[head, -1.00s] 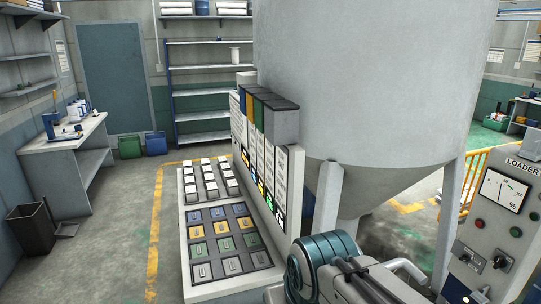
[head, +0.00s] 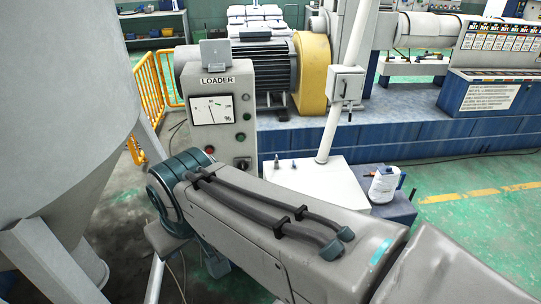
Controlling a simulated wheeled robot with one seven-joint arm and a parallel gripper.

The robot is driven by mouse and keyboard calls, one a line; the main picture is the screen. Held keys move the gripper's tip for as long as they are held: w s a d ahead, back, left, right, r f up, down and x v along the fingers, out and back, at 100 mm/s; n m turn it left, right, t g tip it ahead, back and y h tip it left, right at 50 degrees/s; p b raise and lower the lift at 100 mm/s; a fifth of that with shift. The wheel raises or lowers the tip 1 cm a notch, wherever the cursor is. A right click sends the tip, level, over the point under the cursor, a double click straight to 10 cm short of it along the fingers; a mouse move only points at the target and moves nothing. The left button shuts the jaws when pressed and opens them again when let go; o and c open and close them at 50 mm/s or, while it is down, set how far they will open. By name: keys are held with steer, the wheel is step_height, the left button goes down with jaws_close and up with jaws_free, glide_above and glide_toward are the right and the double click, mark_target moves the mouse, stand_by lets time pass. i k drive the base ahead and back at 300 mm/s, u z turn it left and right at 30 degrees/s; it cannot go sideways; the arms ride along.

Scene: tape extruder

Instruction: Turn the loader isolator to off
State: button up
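The loader panel (head: 191,88) is a grey box left of centre in the head view, with a "LOADER" label and a white gauge (head: 212,109) marked %. A dark rotary switch (head: 242,163) shows low on its right side, just above my arm. I cannot read its setting or tell whether it is the isolator. My arm covers the lower front of the panel, so any other switch there is hidden. My arm stretches across the foreground. My gripper is not clearly visible; its fingers are hidden or out of view.
A large grey hopper (head: 60,110) with legs fills the left side. An orange railing (head: 150,88) stands behind it. A motor (head: 262,72) with a yellow guard (head: 311,66) sits behind the panel. A white container (head: 384,184) stands on a dark box at right. Green floor is clear farther right.

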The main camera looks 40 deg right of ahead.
mark_target(242, 167)
steer(key=z, duration=0.7)
steer(key=i, duration=0.85)
steer(key=z, duration=0.6)
